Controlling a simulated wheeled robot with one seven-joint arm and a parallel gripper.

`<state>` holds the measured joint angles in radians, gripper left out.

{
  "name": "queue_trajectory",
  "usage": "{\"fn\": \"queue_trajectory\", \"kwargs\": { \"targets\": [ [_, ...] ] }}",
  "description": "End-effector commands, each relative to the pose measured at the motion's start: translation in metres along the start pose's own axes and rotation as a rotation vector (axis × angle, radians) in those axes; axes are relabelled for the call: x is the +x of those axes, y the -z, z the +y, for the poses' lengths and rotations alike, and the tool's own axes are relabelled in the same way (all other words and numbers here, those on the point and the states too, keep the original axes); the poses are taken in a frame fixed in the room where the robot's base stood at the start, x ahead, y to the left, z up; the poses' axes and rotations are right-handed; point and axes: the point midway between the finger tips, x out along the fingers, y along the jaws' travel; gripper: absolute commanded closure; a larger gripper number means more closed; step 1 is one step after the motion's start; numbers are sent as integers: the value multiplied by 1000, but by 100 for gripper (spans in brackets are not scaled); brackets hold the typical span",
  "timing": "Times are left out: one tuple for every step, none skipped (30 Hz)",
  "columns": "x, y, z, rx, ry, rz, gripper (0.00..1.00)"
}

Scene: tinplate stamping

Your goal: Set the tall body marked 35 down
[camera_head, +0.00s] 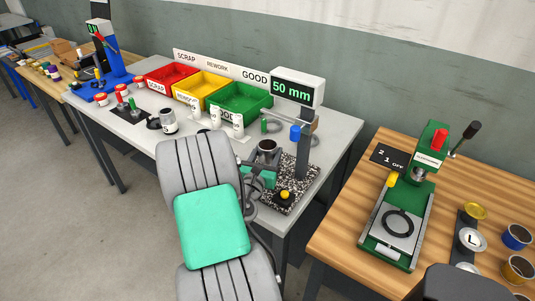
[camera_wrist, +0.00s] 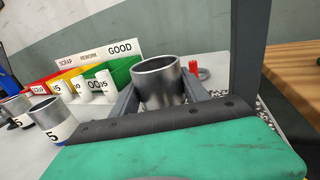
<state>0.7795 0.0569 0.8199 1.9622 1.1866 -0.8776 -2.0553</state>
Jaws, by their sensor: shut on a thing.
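A grey metal cylinder, open at the top (camera_head: 267,146), is held between the fingers of my gripper (camera_head: 262,172). In the wrist view the cylinder (camera_wrist: 160,82) stands upright between the two grey fingers (camera_wrist: 160,98), and no number shows on its visible side. My gripper is shut on it at the speckled stone base (camera_head: 302,168) of the height gauge, whose display (camera_head: 292,89) reads 50 mm. I cannot tell whether the cylinder's bottom touches the base; my gripper and arm hide it.
Behind are the red SCRAP (camera_head: 168,76), yellow REWORK (camera_head: 200,87) and green GOOD (camera_head: 242,98) trays. Another metal body (camera_head: 168,121) stands left on the grey table. The gauge column (camera_head: 304,148) rises close on the right. A yellow knob (camera_head: 285,195) sits on the base's front.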

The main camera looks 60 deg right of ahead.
Motion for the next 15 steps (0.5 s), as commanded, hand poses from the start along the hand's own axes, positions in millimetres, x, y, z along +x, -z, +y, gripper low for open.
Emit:
{"fn": "queue_trajectory", "kwargs": {
  "targets": [
    [0,3,0,0,0,1,86],
    [0,4,0,-1,0,1,86],
    [0,3,0,0,0,0,45],
    [0,3,0,0,0,0,43],
    [0,3,0,0,0,0,40],
    [0,3,0,0,0,0,37],
    [0,3,0,0,0,0,35],
    [0,3,0,0,0,0,32],
    [0,3,0,0,0,0,29],
    [0,3,0,0,0,0,26],
    [0,3,0,0,0,0,25],
    [0,3,0,0,0,0,25],
    [0,3,0,0,0,0,25],
    [0,3,0,0,0,0,25],
    [0,3,0,0,0,0,25]
  ]
}}
